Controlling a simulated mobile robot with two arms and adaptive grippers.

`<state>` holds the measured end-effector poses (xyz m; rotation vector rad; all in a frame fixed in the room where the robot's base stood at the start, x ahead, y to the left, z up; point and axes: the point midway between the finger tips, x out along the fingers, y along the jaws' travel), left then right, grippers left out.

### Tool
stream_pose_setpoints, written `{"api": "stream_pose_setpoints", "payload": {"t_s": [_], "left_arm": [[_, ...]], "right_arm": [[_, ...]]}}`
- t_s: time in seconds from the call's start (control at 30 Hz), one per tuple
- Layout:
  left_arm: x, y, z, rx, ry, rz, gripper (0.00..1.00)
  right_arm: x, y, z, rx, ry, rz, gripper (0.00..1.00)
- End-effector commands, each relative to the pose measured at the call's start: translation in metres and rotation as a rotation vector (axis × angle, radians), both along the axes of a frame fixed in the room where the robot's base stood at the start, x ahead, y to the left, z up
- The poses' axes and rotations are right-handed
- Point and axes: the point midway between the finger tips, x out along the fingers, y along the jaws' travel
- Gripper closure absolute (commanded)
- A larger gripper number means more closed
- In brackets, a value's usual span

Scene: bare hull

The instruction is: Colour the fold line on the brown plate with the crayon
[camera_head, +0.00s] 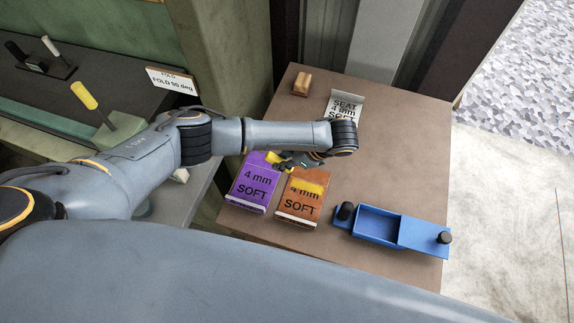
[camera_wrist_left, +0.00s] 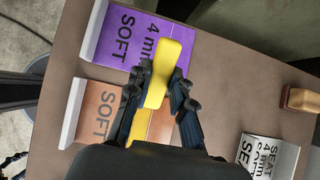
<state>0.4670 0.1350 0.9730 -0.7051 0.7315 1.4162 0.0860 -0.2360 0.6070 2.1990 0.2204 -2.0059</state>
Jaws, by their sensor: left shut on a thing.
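The brown plate (camera_head: 297,209), printed "4 mm SOFT", lies on the brown table, with a white strip along its near edge. A yellow band (camera_head: 307,187) runs across its upper part, over the "4 mm" print. My left gripper (camera_head: 292,162) is shut on the yellow crayon (camera_head: 273,158), just beyond the plate's far edge. In the left wrist view the crayon (camera_wrist_left: 161,75) sits between the two dark fingers. There the brown plate (camera_wrist_left: 98,102) is partly hidden behind the gripper, and yellow (camera_wrist_left: 138,124) shows on it. Whether the crayon touches anything is unclear. My right gripper is out of view.
A purple plate (camera_head: 253,186) lies left of the brown one. A blue tray (camera_head: 378,222) with black knobs is to the right. A silver "SEAT 4 mm" piece (camera_head: 346,98) and a wooden block (camera_head: 302,84) lie at the back.

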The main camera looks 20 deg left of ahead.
Motion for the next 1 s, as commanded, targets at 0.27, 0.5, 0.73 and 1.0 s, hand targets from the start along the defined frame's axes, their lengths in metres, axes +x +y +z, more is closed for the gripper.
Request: {"api": "stream_pose_setpoints", "payload": {"t_s": [0.27,0.5,0.73,1.0], "left_arm": [[0.000,0.000,-0.015,0.000,0.001,0.001,1.00],[0.000,-0.001,-0.041,0.000,0.000,0.000,1.00],[0.000,0.000,-0.058,0.002,0.000,0.001,1.00],[0.000,0.000,-0.059,0.002,-0.001,0.001,1.00]], "right_arm": [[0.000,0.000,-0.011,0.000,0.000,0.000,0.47],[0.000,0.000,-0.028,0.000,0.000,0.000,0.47],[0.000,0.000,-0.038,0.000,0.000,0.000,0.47],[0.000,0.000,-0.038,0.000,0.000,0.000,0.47]]}}
